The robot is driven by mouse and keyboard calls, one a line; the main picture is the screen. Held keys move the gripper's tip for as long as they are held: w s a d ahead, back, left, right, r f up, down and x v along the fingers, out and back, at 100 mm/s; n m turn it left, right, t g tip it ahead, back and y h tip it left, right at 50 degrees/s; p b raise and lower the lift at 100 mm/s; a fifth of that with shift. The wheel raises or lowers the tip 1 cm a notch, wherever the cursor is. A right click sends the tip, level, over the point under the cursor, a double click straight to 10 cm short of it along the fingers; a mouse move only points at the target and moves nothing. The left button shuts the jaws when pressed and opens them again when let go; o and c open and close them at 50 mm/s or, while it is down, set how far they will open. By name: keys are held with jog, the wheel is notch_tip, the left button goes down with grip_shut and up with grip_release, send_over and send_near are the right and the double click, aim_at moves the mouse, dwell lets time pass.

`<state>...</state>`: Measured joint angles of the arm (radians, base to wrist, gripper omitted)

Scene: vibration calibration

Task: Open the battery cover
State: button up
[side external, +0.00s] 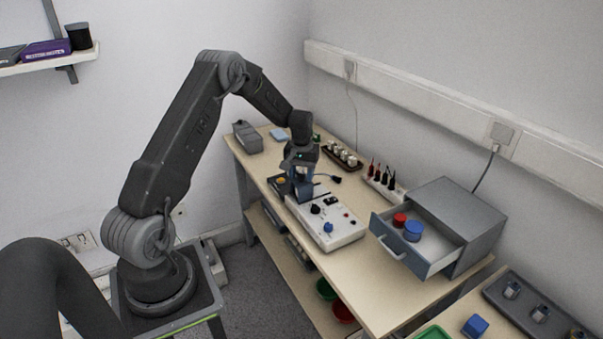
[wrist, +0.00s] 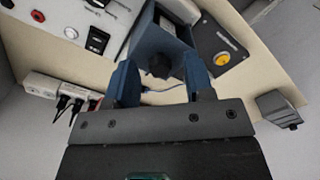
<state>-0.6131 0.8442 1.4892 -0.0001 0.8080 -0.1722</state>
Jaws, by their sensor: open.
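My gripper (wrist: 162,78) is open, its two blue fingers pointing down at a blue-grey box-shaped unit (wrist: 172,28). A dark round knob (wrist: 160,66) on that unit shows between the fingers in the wrist view; I cannot tell whether they touch it. I cannot make out for sure which part is the battery cover. In the side view my gripper (side external: 299,180) is over the far end of the white control box (side external: 345,232), and the arm hides most of the unit there. The white box also shows at the upper left of the wrist view (wrist: 58,14).
A dark box with a yellow button (wrist: 222,59) stands beside the unit. A power strip (wrist: 42,86) with black plugs lies along the wall side. A grey cabinet (side external: 462,215) has its drawer open, holding a red and a blue round item. A grey box (side external: 247,137) stands at the far end.

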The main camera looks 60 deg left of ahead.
jog(key=shift+c, duration=0.3)
grip_shut()
jog(key=shift+w, duration=3.05)
jog(key=shift+o, duration=0.3)
grip_release()
jog(key=shift+r, duration=0.1)
